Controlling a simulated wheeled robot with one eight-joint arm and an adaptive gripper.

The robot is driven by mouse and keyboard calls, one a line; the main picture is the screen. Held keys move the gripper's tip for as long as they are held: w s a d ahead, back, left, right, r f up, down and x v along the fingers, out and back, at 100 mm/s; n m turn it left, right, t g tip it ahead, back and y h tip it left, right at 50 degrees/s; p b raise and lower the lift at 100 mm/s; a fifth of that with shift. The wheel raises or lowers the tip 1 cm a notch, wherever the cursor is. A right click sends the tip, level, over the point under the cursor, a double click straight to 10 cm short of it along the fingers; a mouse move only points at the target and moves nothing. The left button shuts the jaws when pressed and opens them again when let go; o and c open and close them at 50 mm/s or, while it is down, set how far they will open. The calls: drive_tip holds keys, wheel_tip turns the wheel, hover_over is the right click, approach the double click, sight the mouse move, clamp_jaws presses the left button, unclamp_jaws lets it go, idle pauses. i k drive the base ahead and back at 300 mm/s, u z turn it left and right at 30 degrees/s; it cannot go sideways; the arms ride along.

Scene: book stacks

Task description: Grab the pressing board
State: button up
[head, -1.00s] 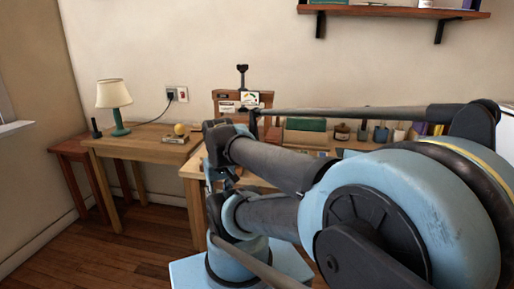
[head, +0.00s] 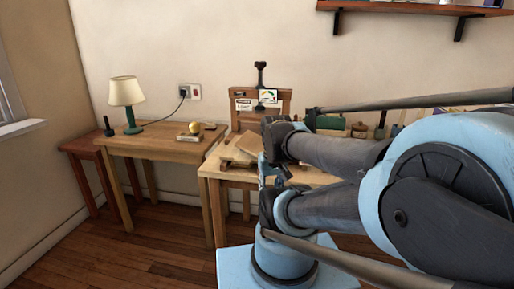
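A pale flat wooden piece (head: 236,155), which looks like the pressing board, lies on the near left part of the workbench, partly behind my arm. A second pale piece seems to rest against it, and I cannot tell the two apart surely. A wooden press (head: 240,110) with a dark screw handle stands behind them. My arm crosses the right half of the view, its far end in front of the bench beside the boards. A small part hanging at that end may be my gripper (head: 270,171); its fingers are too small and dark to read.
The workbench (head: 215,166) carries a green box (head: 330,121) and jars at the back. A wall shelf (head: 415,9) is above. Floor is clear at front left.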

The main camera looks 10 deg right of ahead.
sight(250, 142)
drive_tip(key=k, duration=1.35)
drive_tip(key=u, duration=0.9)
drive_tip(key=i, duration=1)
